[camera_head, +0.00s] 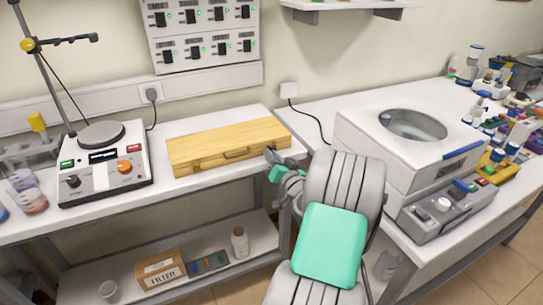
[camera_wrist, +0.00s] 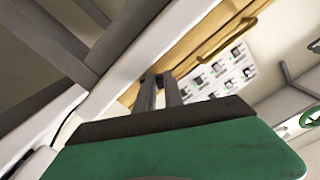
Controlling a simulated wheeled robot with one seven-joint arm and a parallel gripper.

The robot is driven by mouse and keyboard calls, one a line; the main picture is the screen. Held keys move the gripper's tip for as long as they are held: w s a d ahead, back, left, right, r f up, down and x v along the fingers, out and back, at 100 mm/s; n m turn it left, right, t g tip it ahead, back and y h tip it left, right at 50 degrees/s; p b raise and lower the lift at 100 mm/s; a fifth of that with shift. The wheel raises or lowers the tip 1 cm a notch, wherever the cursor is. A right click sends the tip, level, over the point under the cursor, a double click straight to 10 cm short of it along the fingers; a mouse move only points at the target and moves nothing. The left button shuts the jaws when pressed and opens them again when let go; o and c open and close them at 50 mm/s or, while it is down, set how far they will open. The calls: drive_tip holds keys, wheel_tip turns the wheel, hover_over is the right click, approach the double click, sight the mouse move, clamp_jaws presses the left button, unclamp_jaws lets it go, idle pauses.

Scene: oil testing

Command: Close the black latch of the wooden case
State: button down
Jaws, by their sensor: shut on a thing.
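The closed wooden case (camera_head: 222,138) lies on the white bench in the head view, its handle side facing me. It also shows in the wrist view (camera_wrist: 180,60), with its handle (camera_wrist: 226,40) at upper right. My gripper (camera_head: 271,155) is at the right end of the case's front side. In the wrist view my gripper's narrow grey fingers (camera_wrist: 160,80) are close together against the case front. They are shut on the black latch, which is mostly hidden by the fingertips. The lid looks flat and down.
A hotplate stirrer (camera_head: 103,160) stands left of the case. A white bath unit (camera_head: 410,145) stands on the bench to the right. A lower shelf holds a filter box (camera_head: 160,270) and a bottle (camera_head: 240,242). Bare bench lies behind my arm.

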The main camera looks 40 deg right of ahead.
drive_tip(key=m, duration=0.2)
drive_tip(key=r+m+p, duration=0.1)
drive_tip(key=m, duration=0.1)
drive_tip(key=d+m, duration=0.1)
drive_tip(key=m, duration=0.1)
drive_tip(key=shift+s+r, duration=0.15)
drive_tip(key=shift+r, duration=0.05)
drive_tip(key=m, duration=0.1)
drive_tip(key=m+p, duration=0.2)
drive_tip(key=m, duration=0.1)
drive_tip(key=shift+s+d+r, duration=0.15)
drive_tip(key=shift+d+r, duration=0.1)
drive_tip(key=shift+d, duration=0.1)
drive_tip(key=shift+d+m+p, duration=0.25)
drive_tip(key=shift+m+p, duration=0.05)
drive_tip(key=shift+m, duration=0.7)
drive_tip(key=c, duration=1.7)
unclamp_jaws()
drive_tip(key=shift+s, duration=0.1)
